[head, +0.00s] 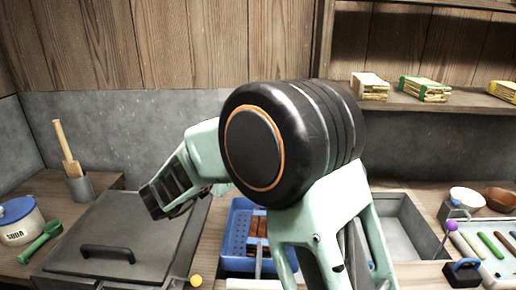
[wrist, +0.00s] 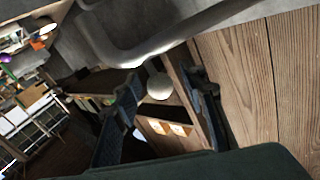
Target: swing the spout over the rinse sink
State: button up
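In the wrist view a thick grey curved tube (wrist: 125,52), which looks like the spout, crosses the top of the picture close to the camera. A pale round knob (wrist: 159,86) shows below it; I cannot tell whether they are joined. My gripper (wrist: 166,84) has its two dark fingers apart, with the knob seen between their tips and a gap on each side. I see no clear contact. In the head view a grey sink basin (head: 408,232), probably the rinse sink, stands right of my arm. The spout is not visible there; my arm blocks the middle.
A grey lidded box (head: 135,235) stands at the left, beside a soda jar (head: 20,222) and green scoop (head: 42,240). A blue crate (head: 236,232) sits partly behind my arm. Bowls (head: 467,197) and a tray of sticks are at the right. A shelf (head: 450,104) hangs above.

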jog(key=v, duration=1.2)
